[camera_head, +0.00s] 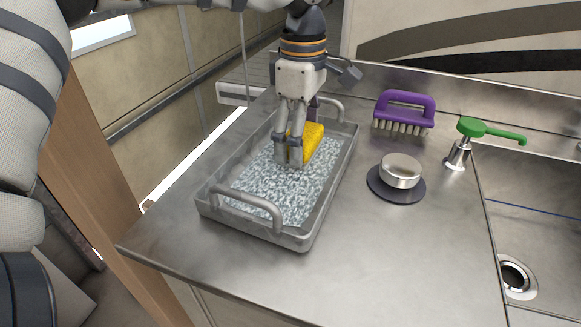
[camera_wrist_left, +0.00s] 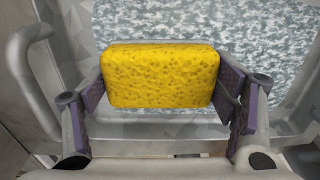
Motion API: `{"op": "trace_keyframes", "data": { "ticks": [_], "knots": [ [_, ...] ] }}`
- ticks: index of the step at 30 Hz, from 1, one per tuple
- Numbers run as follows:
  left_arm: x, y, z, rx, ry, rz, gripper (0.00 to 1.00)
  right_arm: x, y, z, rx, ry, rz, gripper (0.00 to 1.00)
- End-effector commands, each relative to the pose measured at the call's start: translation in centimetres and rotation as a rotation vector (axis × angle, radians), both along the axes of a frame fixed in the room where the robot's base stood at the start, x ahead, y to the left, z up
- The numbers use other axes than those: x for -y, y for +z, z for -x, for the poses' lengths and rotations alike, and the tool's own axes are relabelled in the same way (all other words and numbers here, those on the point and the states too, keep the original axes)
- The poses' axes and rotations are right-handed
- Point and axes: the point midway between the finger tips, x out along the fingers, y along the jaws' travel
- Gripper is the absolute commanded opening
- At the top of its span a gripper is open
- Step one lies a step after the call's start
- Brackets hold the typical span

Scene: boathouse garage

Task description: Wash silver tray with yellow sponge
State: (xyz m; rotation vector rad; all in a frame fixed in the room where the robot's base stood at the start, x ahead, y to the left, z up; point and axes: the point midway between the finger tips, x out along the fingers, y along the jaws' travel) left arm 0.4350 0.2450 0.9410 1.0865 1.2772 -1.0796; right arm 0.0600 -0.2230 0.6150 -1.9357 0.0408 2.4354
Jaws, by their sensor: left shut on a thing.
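The silver tray (camera_head: 328,188) is a rectangular metal pan with a raised handle at each end, lying on the steel counter. Its floor is covered by a mottled white and grey layer (camera_head: 268,192). My left gripper (camera_head: 291,158) reaches down into the tray's far half, shut on the yellow sponge (camera_head: 313,143). In the left wrist view the yellow sponge (camera_wrist_left: 160,76) sits between the two finger pads, with the tray floor beyond it. Whether the sponge touches the floor, I cannot tell. My right gripper is not in view.
Right of the tray, a round metal piece (camera_head: 400,171) sits on a dark disc (camera_head: 397,188). A purple brush (camera_head: 404,112) stands behind it. A green-topped dispenser (camera_head: 478,131) stands by the sink (camera_head: 535,215). The counter's front (camera_head: 390,265) is bare.

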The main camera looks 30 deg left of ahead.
Motion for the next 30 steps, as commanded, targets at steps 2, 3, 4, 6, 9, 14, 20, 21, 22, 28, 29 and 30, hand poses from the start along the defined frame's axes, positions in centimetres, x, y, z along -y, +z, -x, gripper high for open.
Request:
{"op": "trace_keyframes", "data": {
  "ticks": [2,3,4,6,9,14,20,21,22,28,29,30],
  "knots": [
    [0.1,0.8,1.4,0.003,-0.002,-0.002,0.43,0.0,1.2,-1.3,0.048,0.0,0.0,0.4],
    [0.2,0.9,2.0,0.004,-0.003,-0.003,0.43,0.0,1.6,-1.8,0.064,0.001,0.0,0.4],
    [0.3,0.9,2.4,0.004,-0.002,-0.003,0.43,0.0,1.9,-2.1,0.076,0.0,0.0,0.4],
    [0.4,0.7,3.2,0.002,-0.003,-0.002,0.43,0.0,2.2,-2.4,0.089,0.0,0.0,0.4],
    [0.6,0.6,4.5,0.001,-0.003,-0.002,0.43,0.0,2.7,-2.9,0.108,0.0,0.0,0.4],
    [1.0,0.2,6.5,-0.007,-0.002,-0.001,0.43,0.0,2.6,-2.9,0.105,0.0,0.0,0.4],
    [1.4,0.2,8.9,-0.006,-0.003,0.0,0.43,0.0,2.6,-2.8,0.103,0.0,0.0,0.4],
    [1.5,0.2,9.2,-0.006,-0.002,-0.001,0.43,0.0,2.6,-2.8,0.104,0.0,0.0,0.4],
    [1.5,0.2,9.4,-0.005,-0.002,-0.001,0.43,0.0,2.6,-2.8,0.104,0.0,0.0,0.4],
    [1.5,0.3,9.0,-0.007,0.001,-0.002,0.43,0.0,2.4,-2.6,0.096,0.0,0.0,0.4],
    [1.4,0.3,8.7,-0.007,0.001,-0.002,0.43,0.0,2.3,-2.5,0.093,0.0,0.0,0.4],
    [1.3,0.3,8.2,-0.008,0.002,-0.002,0.43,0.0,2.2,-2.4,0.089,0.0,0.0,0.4]
  ]
}}
